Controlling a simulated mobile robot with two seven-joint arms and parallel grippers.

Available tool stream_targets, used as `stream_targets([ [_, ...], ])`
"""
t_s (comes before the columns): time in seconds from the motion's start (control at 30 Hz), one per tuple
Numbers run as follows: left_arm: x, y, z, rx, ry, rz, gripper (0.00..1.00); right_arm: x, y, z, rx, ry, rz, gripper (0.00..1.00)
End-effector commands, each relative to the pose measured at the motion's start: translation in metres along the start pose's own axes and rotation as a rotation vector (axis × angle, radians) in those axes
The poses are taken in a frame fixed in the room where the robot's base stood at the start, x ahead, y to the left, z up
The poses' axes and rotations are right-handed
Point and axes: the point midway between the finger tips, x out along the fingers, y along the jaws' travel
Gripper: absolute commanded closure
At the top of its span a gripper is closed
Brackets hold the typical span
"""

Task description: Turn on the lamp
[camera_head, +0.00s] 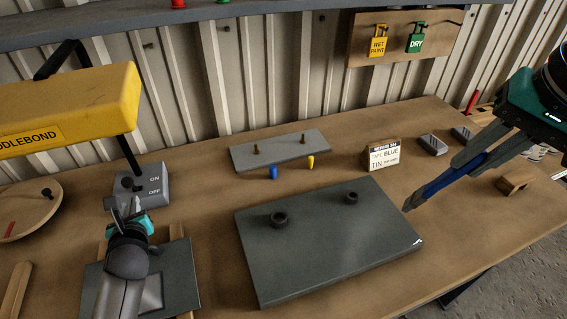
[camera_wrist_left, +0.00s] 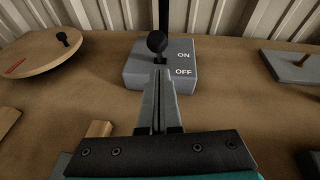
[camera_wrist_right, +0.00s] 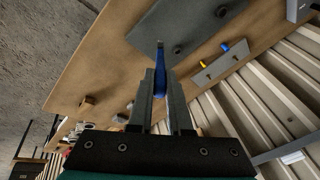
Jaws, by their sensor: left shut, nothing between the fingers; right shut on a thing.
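The yellow lamp (camera_head: 70,108) stands at the left on a black post, above a grey switch base (camera_head: 157,178) marked ON and OFF. A lever with a round black knob (camera_wrist_left: 157,42) rises from the base; whether it stands at ON or OFF is hard to tell. My left gripper (camera_head: 126,207) is shut and empty; in the left wrist view its fingertips (camera_wrist_left: 160,72) are just in front of the knob, and contact is unclear. My right gripper (camera_head: 432,186) is shut on a slim blue tool (camera_wrist_right: 160,70), held over the table's right side.
A dark grey plate (camera_head: 325,245) with two black rings lies mid-table. Behind it are a smaller grey plate (camera_head: 285,150) with pegs and a small sign (camera_head: 383,155). A round wooden board (camera_head: 25,212) is left of the switch. A grey panel (camera_head: 178,270) lies below my left arm.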

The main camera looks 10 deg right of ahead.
Motion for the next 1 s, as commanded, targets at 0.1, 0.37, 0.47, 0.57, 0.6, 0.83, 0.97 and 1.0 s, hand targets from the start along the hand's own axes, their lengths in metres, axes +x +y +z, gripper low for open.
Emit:
stream_targets([
  [0.1,0.009,0.000,0.010,0.000,0.000,0.000,1.00,-0.002,0.000,-0.001,0.000,0.001,0.000,1.00],
  [0.37,0.016,0.000,0.016,0.002,0.002,0.000,1.00,-0.002,0.000,-0.001,0.000,0.001,0.000,1.00],
  [0.47,0.015,0.000,0.016,0.002,0.002,0.000,1.00,-0.002,0.000,-0.001,0.000,0.001,0.000,1.00],
  [0.57,0.015,0.000,0.016,0.002,0.002,0.000,1.00,-0.002,0.000,-0.001,0.000,0.001,0.000,1.00],
  [0.6,0.015,0.000,0.016,0.002,0.002,0.000,1.00,-0.002,0.000,-0.001,0.000,0.001,0.000,1.00],
  [0.83,0.016,-0.001,0.020,0.004,0.014,0.002,1.00,-0.008,-0.002,-0.002,0.000,0.001,0.000,1.00],
  [0.97,0.019,-0.002,0.024,0.009,0.037,0.005,1.00,-0.018,-0.005,-0.005,0.000,0.001,0.000,1.00],
  [1.0,0.019,-0.002,0.024,0.008,0.042,0.005,1.00,-0.020,-0.005,-0.005,0.000,0.001,0.000,1.00],
])
